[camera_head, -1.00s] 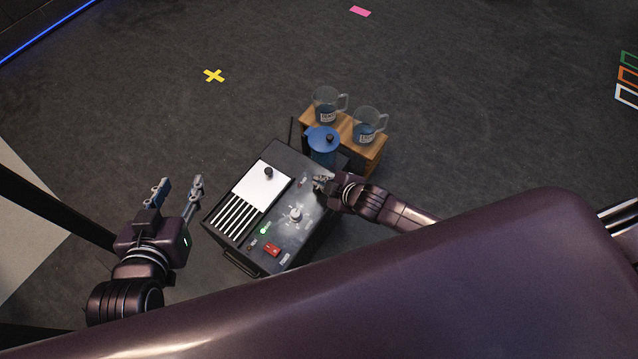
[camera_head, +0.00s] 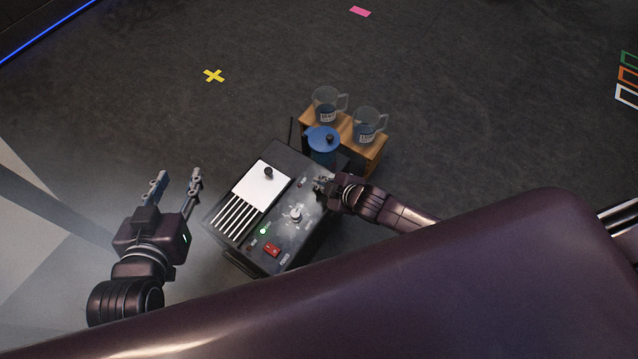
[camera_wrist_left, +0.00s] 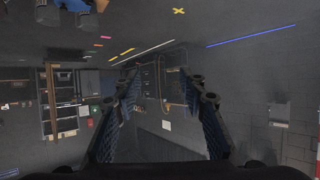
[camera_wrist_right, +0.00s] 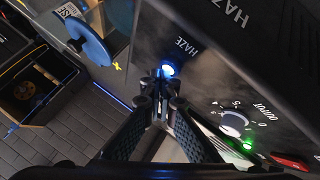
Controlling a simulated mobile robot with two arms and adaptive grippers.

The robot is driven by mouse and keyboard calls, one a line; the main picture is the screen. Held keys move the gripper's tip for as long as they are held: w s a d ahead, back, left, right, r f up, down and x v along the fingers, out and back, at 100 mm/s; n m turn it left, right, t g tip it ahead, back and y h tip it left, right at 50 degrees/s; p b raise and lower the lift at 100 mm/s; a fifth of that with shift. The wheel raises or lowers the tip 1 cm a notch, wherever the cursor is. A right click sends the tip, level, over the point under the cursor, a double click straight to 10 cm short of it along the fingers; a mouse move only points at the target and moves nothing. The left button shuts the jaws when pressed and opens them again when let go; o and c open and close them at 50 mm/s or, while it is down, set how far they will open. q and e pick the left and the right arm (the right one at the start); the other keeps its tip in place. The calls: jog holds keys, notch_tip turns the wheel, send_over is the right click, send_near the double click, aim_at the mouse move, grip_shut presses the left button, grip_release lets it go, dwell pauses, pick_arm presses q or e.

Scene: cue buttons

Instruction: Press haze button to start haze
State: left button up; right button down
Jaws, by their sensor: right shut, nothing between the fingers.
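The black haze machine (camera_head: 290,165) sits in the middle of the head view, with a white panel, slats, an output dial (camera_head: 295,214) and a red switch (camera_head: 272,249). In the right wrist view, the haze button (camera_wrist_right: 168,70) glows blue-white beside the word HAZE. My right gripper (camera_head: 321,184) is shut and empty over the machine's right side. In the right wrist view its fingertips (camera_wrist_right: 158,92) are right at the button and partly cover it; I cannot tell whether they touch. My left gripper (camera_head: 176,179) is open and empty, left of the machine.
A blue-lidded container (camera_head: 323,140) stands behind the machine. A yellow cross (camera_head: 213,76) marks the open floor. Pale haze (camera_head: 60,245) spreads at the left.

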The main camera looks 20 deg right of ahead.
dwell(0.6)
jog(key=shift+r, duration=0.15)
jog(key=shift+r+p, duration=0.2)
jog(key=shift+p, duration=0.25)
jog(key=shift+r+p, duration=0.3)
jog(key=shift+p, duration=0.05)
pick_arm(q)
jog(key=s+a+f+g+y, duration=0.1)
jog(key=s+a+f+g, duration=0.2)
jog(key=s+f+g, duration=0.2)
jog(key=shift+s+a+f+y, duration=0.15)
jog(key=shift+s+f+y, duration=0.25)
jog(key=shift+s+f, duration=1.2)
pick_arm(e)
jog(key=shift+r, duration=0.2)
pick_arm(q)
jog(key=shift+s+r+g, duration=0.1)
jog(key=shift+s+g, duration=0.1)
jog(key=shift+g, duration=0.1)
